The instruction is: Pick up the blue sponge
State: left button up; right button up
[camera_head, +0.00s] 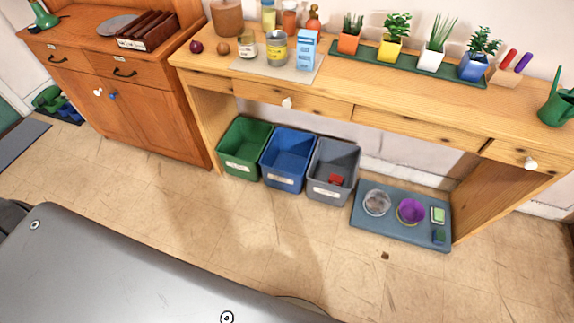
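A small dark block with blue and green tones (439,236), which looks like the blue sponge, lies at the front right corner of a blue-grey mat (385,232). The mat is on the floor under the right part of the long wooden table. Just behind the block is a pale and green sponge-like piece (438,215). Neither of my grippers shows in the head view.
A clear bowl (376,202) and a purple bowl (411,211) sit on the same mat. Green (243,147), blue (287,158) and grey (333,167) bins stand to its left. The wooden table (380,97) overhangs the mat's back. The floor (330,260) before it is mostly clear.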

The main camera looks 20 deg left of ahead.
aim_at(439, 235)
jog(key=z, duration=1.25)
